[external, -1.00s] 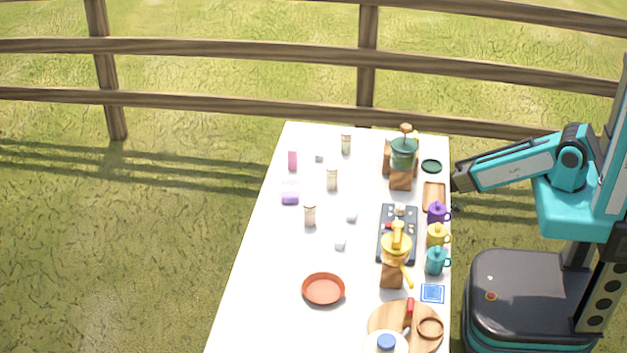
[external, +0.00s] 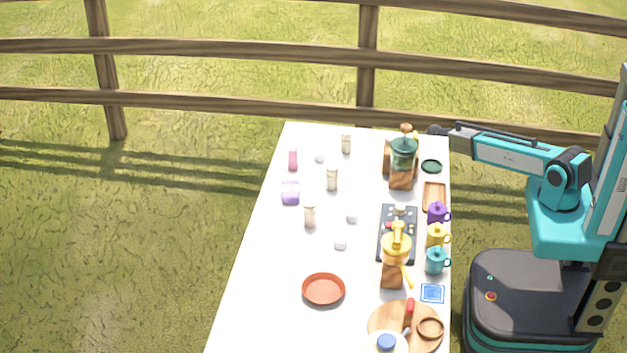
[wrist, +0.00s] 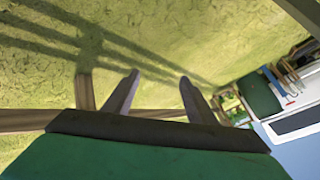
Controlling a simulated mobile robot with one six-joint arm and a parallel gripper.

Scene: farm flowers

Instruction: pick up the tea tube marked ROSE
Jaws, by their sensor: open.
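Three pale tubes with lids stand on the white table in the external view: a far one (external: 346,143), a middle one (external: 332,179) and a nearer one (external: 310,215). Their markings are too small to read, so I cannot tell which is marked ROSE. My gripper (external: 436,131) is beyond the table's far right corner, away from the tubes. In the wrist view my gripper (wrist: 159,78) has its two fingers apart with nothing between them. No tube can be made out in that view.
A green-topped jar on a wooden block (external: 403,155) stands between my gripper and the tubes. A yellow dripper (external: 396,245), colored mugs (external: 437,236) and a black tray (external: 384,245) line the right side. A pink item (external: 293,159) and a purple one (external: 290,193) sit left.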

